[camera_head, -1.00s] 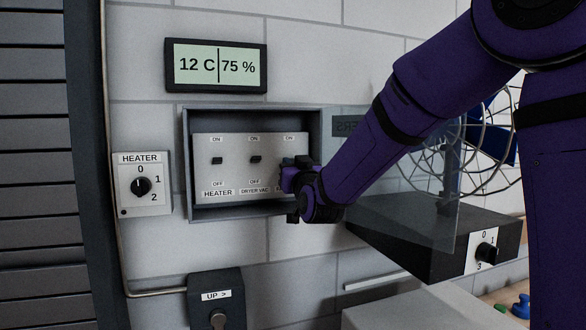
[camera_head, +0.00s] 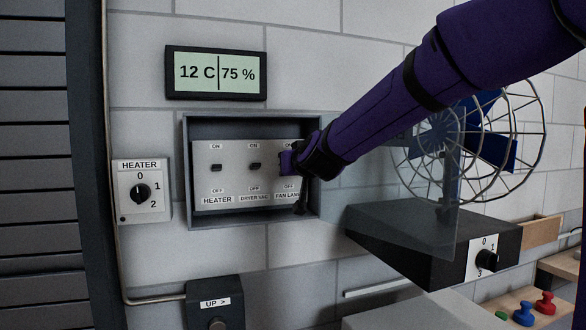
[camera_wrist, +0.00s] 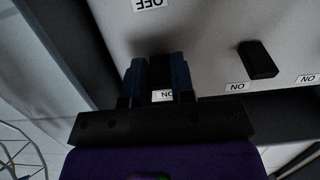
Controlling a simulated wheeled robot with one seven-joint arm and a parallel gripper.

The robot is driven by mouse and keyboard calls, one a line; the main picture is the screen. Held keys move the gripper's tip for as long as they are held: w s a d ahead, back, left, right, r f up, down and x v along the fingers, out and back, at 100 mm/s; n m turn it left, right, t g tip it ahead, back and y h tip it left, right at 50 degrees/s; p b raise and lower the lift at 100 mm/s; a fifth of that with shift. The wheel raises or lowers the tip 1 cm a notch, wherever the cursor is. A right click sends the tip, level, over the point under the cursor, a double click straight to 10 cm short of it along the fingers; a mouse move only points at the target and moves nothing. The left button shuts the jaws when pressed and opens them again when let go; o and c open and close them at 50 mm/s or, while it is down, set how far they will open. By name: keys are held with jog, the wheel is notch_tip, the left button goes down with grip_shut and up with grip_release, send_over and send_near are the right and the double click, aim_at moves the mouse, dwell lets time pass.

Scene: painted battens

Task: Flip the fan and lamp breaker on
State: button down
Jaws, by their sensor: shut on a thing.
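The breaker panel (camera_head: 228,175) is a light plate in a grey open box on the wall. It has three breakers, labelled HEATER, DRYER VAC and FAN LAMP. My gripper (camera_head: 288,161) is at the right breaker, above its FAN LAMP label, and mostly hides its lever in the head view. In the wrist view my gripper's blue fingers (camera_wrist: 158,75) are shut on the dark fan and lamp breaker lever (camera_wrist: 160,70). The lever is near the ON label and away from the OFF label. The dryer vac lever (camera_wrist: 258,60) stands beside it, near its own ON label.
The box's clear door (camera_head: 430,215) stands open on the right, beside a caged fan (camera_head: 468,140) on a dark base. A heater dial (camera_head: 141,191) is left of the box. A display (camera_head: 216,73) above reads 12 C and 75 %.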

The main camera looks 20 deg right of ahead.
dwell(0.5)
jog(key=c, duration=1)
grip_release()
jog(key=shift+o, duration=0.2)
jog(key=v, duration=1)
jog(key=shift+s+r, duration=0.3)
jog(key=shift+s, duration=0.05)
